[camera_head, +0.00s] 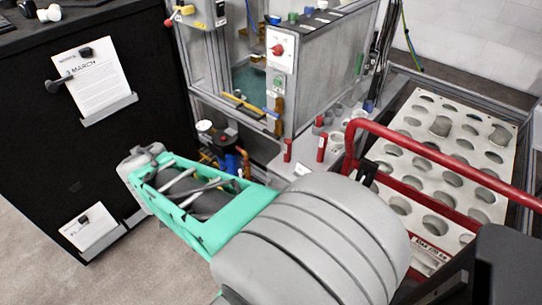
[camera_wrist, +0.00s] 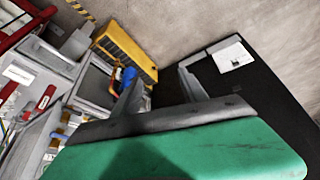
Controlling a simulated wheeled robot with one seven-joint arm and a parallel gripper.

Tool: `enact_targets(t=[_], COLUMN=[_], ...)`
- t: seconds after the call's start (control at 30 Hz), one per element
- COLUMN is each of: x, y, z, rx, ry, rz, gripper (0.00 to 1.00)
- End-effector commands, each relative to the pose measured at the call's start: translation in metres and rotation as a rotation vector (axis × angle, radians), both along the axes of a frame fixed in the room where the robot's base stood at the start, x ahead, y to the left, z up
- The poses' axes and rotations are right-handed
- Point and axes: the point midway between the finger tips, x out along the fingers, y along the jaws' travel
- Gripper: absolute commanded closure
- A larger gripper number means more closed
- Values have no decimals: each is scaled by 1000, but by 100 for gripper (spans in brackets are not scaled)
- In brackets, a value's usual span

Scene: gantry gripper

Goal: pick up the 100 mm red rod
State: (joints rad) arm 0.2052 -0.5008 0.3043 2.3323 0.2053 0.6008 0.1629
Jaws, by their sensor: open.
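Several upright red rods stand at the grey machine ledge in the head view. I cannot tell for sure which is the 100 mm rod. In the wrist view a red rod (camera_wrist: 45,97) shows at the left, off to the side of my gripper. My gripper (camera_wrist: 160,92) is open and empty, its two grey fingers apart.
A black panel (camera_head: 95,160) with paper sheets stands at the left. A pale plate with round holes (camera_head: 400,148) lies at the right, behind a red rail (camera_head: 440,158). A glazed machine cabinet (camera_head: 330,85) rises behind the rods. A yellow block (camera_wrist: 128,50) shows in the wrist view.

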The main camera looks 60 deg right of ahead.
Motion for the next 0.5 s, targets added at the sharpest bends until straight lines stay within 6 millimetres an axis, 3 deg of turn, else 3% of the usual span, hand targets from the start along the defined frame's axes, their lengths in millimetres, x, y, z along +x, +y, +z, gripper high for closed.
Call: enact_targets(t=[0.03,0.1,0.2,0.3,0.4,0.5], x=[4,-3,-41,-85,-110,-115], y=[-59,-147,-252,-317,-346,-362], z=[-47,-72,-93,-100,-98,-97], rx=[-59,-178,-371,-538,-632,-654], ry=[-56,-164,-295,-384,-430,-441], rz=[-189,-442,-715,-871,-932,-945], gripper=[50,50,50,50,50,50])
